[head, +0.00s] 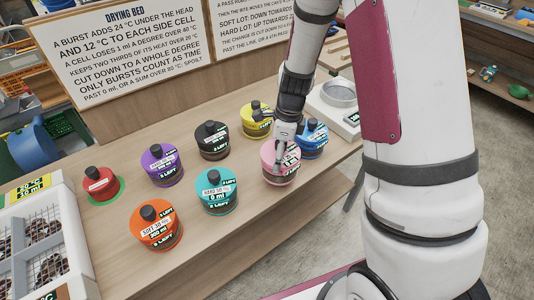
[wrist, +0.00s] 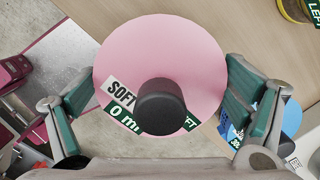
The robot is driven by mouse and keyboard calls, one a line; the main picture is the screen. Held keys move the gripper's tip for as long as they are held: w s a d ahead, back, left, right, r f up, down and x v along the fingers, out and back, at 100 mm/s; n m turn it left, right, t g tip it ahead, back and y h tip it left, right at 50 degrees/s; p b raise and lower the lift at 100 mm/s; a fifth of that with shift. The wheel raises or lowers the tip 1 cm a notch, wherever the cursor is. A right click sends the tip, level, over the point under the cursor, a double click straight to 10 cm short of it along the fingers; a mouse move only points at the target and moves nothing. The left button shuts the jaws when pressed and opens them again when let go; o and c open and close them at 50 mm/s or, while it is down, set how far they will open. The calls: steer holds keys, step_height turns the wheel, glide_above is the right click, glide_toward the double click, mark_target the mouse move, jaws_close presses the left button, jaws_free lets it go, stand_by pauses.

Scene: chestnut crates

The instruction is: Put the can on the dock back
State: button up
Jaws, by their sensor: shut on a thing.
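A pink can (head: 281,167) with a dark knob stands out at the right of the row in the head view. My gripper (head: 285,140) is shut on it from above. In the wrist view the pink can (wrist: 160,50) sits between the two green-padded fingers, and its label reads SOFT and 0 ml. I cannot tell whether its base touches the table. A small red can (head: 101,184) stands on a green disc (head: 118,192) at the left end of the table. No dock is marked by name.
A blue can (head: 312,142) is close behind the pink one. Yellow (head: 257,122), black (head: 212,143), purple (head: 161,168), teal (head: 216,194) and orange (head: 156,229) cans stand on the wooden table (head: 255,222). A white device (head: 338,113) with a round pan is behind. A gridded tray (head: 40,245) is left.

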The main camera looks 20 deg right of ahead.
mark_target(268, 145)
steer(key=w+a, duration=0.2)
steer(key=w, duration=0.1)
steer(key=shift+w+f, duration=0.15)
steer(key=shift+w, duration=0.1)
steer(key=shift+w+a+f+p, duration=0.1)
steer(key=shift+w+f+p, duration=0.05)
steer(key=shift+f, duration=0.75)
steer(key=shift+w+a+f+p, duration=0.1)
steer(key=shift+w+f+p, duration=0.05)
steer(key=shift+f, duration=0.7)
steer(key=shift+f, duration=0.15)
steer(key=o, duration=1.6)
steer(key=shift+c, duration=0.2)
